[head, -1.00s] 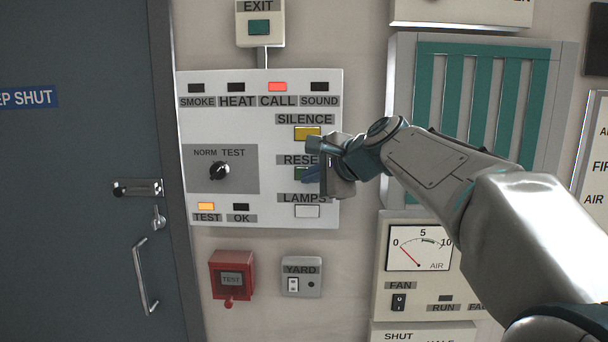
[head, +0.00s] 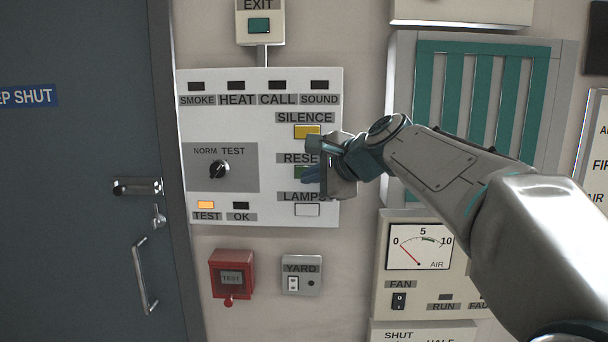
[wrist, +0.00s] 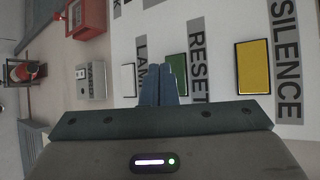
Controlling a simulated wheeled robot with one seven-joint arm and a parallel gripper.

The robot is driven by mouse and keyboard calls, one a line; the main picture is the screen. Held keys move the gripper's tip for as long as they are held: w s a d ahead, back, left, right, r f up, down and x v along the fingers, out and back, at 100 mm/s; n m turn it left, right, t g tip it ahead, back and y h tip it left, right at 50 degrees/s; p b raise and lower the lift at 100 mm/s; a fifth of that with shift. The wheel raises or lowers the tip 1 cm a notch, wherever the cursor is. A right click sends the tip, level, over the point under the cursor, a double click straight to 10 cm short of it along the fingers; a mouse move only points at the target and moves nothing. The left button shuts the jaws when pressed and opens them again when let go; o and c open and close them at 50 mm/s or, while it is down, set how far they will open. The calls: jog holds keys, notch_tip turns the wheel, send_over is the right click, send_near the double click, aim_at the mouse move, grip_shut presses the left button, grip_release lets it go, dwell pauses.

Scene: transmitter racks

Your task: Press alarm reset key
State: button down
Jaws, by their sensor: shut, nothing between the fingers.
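The green reset key (head: 299,172) is on the white alarm panel (head: 260,120), under the label RESET and between the yellow SILENCE key (head: 307,132) and the white LAMPS key (head: 307,211). My gripper (head: 309,176) is shut and empty, its blue fingertips at the reset key and covering part of it. In the wrist view the closed fingers (wrist: 160,82) overlap the LAMPS-side edge of the green key (wrist: 178,72). I cannot tell whether they touch it. The CALL lamp (head: 278,86) is dark; the TEST lamp (head: 206,205) glows amber.
A black NORM/TEST knob (head: 219,170) is on the panel's left. A grey door (head: 80,200) stands at left. A teal-slatted grille (head: 480,90) and an air gauge panel (head: 419,248) are at right.

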jog(key=s+b, duration=0.1)
jog(key=s, duration=0.4)
dwell(0.4)
dwell(0.5)
jog(key=s+d+f+n+g+h, duration=0.2)
jog(key=s+d+f+n, duration=0.2)
jog(key=s+f, duration=0.3)
jog(key=s+d+f+n+g+h, duration=0.2)
jog(key=s+d+f+n, duration=0.3)
jog(key=f, duration=0.9)
jog(key=s+d+f+n+g+h, duration=0.3)
jog(key=s+d+f+n+h, duration=0.1)
jog(key=s+f, duration=0.7)
jog(key=shift+s+d+n, duration=0.25)
jog(key=shift+d+n, duration=0.25)
